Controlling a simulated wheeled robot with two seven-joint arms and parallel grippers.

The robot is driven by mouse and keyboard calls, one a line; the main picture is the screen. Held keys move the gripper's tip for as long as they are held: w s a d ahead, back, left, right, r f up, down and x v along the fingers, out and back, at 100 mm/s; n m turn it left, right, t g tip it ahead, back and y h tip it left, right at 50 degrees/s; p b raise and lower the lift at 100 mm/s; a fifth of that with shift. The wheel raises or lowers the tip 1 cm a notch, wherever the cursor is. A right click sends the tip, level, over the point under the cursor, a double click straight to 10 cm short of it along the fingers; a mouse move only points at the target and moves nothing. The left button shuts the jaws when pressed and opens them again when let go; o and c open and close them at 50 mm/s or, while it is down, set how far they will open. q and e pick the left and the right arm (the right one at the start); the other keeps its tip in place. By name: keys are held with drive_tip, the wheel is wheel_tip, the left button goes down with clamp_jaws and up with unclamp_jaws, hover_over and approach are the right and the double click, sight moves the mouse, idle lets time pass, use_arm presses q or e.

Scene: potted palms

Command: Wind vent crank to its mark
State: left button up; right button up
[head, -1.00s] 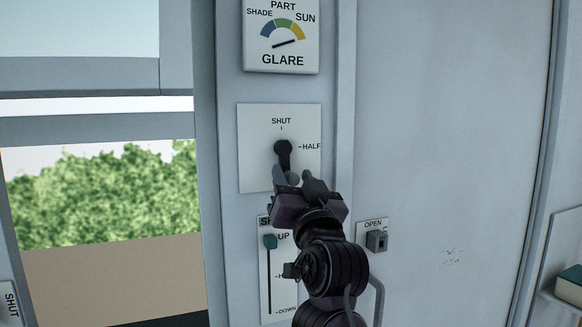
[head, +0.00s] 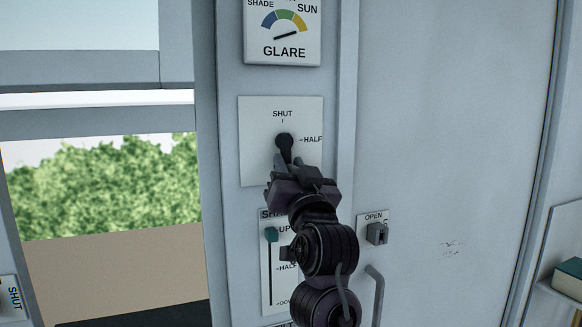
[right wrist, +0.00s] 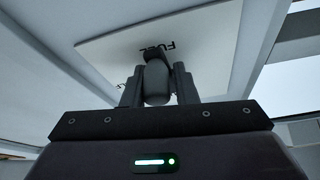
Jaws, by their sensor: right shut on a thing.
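The vent crank (head: 284,141) is a dark arm on a white plate (head: 256,137) marked SHUT at the top and HALF at the right. Its arm points down, toward the plate's lower part. My right gripper (head: 284,170) covers the crank's lower end in the head view. In the right wrist view, my right gripper (right wrist: 157,88) has its two fingers on either side of the crank's rounded grey knob (right wrist: 156,80), shut on it. The word FULL shows upside down on the plate, just beyond the knob. My left gripper is not in view.
Above is a GLARE dial (head: 284,35), its needle toward SUN. Below, a slider (head: 271,235) stands at UP, partly behind my arm. A small OPEN switch (head: 377,233) and a door handle (head: 377,290) are right of my arm. A window is left.

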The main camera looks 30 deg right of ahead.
drive_tip(key=shift+r+m+h+p, duration=0.15)
drive_tip(key=shift+m+h+p, duration=0.15)
drive_tip(key=shift+m, duration=0.2)
drive_tip(key=o, duration=0.7)
drive_tip(key=shift+o, duration=0.9)
drive_tip(key=shift+d, duration=0.15)
drive_tip(key=shift+s+f, duration=0.1)
drive_tip(key=shift+f, duration=0.1)
drive_tip(key=shift+s+f, duration=0.15)
drive_tip(key=b+v, duration=0.2)
drive_tip(key=v, duration=0.5)
drive_tip(key=shift+s, duration=0.25)
